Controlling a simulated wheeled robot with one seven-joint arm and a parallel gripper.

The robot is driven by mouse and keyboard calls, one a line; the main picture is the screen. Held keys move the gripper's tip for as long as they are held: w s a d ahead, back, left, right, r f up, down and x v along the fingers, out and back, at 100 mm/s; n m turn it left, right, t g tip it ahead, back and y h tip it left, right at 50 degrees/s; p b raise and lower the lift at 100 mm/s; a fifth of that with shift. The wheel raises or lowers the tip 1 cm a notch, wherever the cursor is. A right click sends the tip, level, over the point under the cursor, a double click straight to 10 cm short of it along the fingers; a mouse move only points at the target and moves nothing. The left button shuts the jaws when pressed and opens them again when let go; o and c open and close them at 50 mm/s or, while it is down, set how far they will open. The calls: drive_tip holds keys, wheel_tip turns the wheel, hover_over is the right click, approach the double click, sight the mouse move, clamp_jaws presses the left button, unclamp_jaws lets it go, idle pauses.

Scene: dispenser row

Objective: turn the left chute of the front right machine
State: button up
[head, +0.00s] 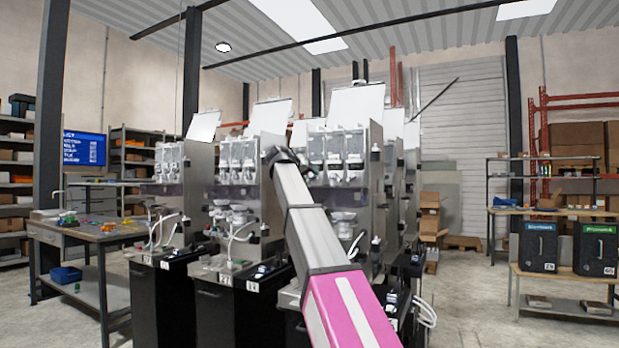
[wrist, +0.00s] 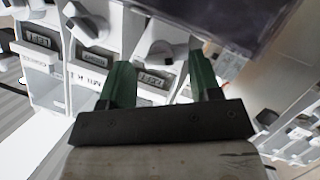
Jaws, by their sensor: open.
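The front right machine (head: 340,146) is a grey steel cabinet with white dispensing units and a raised lid, partly hidden behind my arm in the head view. In the wrist view, its white front has a row of small displays (wrist: 90,57). I cannot tell which is the left chute. My gripper (wrist: 163,78) has two dark green fingers, open and apart, in front of the middle and right units.
More machines (head: 238,160) stand close by on the left, on black bases. A workbench (head: 90,232) with small coloured items is at far left. Two dark bins (head: 538,246) stand on a low bench at right. The floor between is clear.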

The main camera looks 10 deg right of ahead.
drive_tip(key=v, duration=0.9)
drive_tip(key=shift+s+a+r, duration=0.15)
drive_tip(key=shift+s+a, duration=0.1)
drive_tip(key=shift+s, duration=0.05)
